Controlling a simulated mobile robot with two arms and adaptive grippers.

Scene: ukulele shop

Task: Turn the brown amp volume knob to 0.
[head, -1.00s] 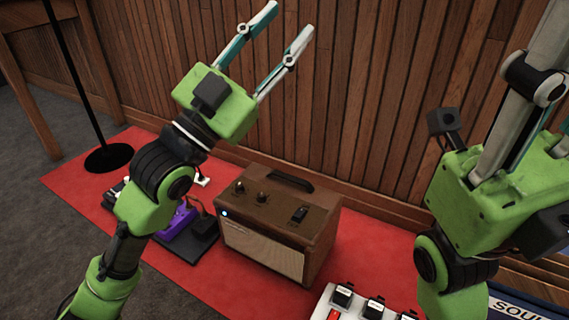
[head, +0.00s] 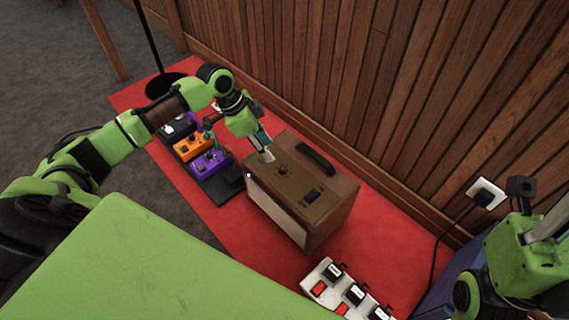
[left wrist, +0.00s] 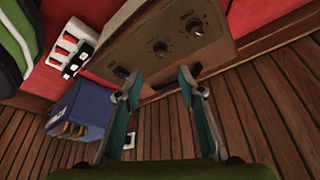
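The brown amp (head: 335,208) stands upright on the red mat, with a dark handle and control panel on top. One knob (head: 283,170) shows in the head view; the left finger hides the spot beside it. The left wrist view shows two knobs, one nearer (left wrist: 160,48) and one farther (left wrist: 194,26); their markings are too small to read. My left gripper (head: 239,154) is open and empty at the amp's left end, one finger over the panel. My right gripper (head: 552,222) is at the right edge, its fingers partly cut off, away from the amp.
Several effect pedals, including a purple one (head: 210,162) and an orange one (head: 190,145), stand left of the amp. A wood-panelled wall (head: 420,110) with an outlet (head: 487,192) is behind.

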